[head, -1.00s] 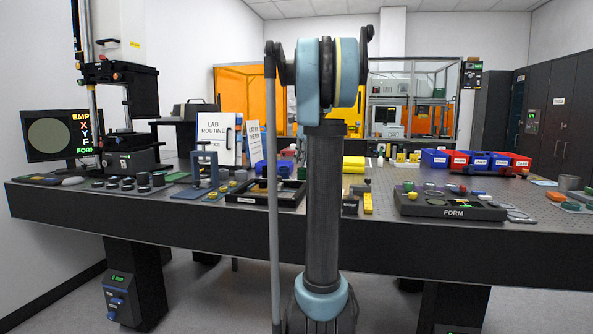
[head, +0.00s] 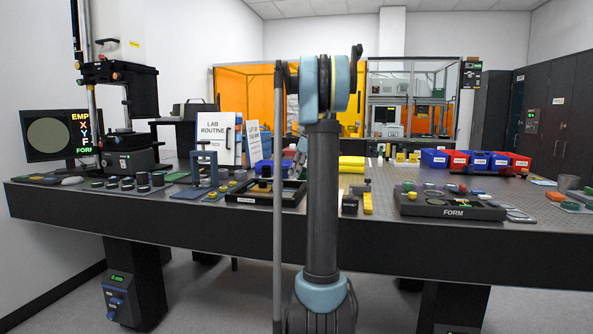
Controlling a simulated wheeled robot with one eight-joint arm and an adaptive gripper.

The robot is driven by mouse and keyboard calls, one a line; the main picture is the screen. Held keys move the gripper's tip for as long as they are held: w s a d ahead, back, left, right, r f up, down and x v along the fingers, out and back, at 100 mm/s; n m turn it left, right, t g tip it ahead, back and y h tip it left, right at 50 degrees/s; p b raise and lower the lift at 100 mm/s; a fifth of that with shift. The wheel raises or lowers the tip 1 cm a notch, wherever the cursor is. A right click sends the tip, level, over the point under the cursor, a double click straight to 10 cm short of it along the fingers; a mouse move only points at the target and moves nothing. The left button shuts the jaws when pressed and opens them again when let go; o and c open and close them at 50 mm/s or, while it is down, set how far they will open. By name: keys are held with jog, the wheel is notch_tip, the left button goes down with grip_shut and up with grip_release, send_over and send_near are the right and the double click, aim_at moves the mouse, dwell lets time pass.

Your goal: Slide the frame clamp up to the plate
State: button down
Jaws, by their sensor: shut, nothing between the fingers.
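A black open frame (head: 243,199) with a small white label lies near the front edge of the bench, left of my arm. A dark upright piece on a tan base (head: 264,186) stands inside it and may be the frame clamp; I cannot tell for sure. A pale flat area (head: 289,196) in the frame may be the plate, partly hidden by my arm. A slanted grey part that looks like my gripper (head: 299,153) shows above the frame's right end, mostly hidden behind my arm; it appears shut and empty. Contact with the clamp cannot be made out.
A blue gate-like stand (head: 203,168) and several dark discs are to the left. A dark FORM tray (head: 453,209) sits to the right, with yellow and black blocks (head: 367,203) between. Blue and red bins (head: 435,159) stand behind.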

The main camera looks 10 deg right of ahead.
aim_at(277, 186)
jog(key=shift+x, duration=2.9)
jog(key=shift+w+a, duration=0.25)
jog(key=shift+a, duration=0.3)
jog(key=shift+r, duration=0.2)
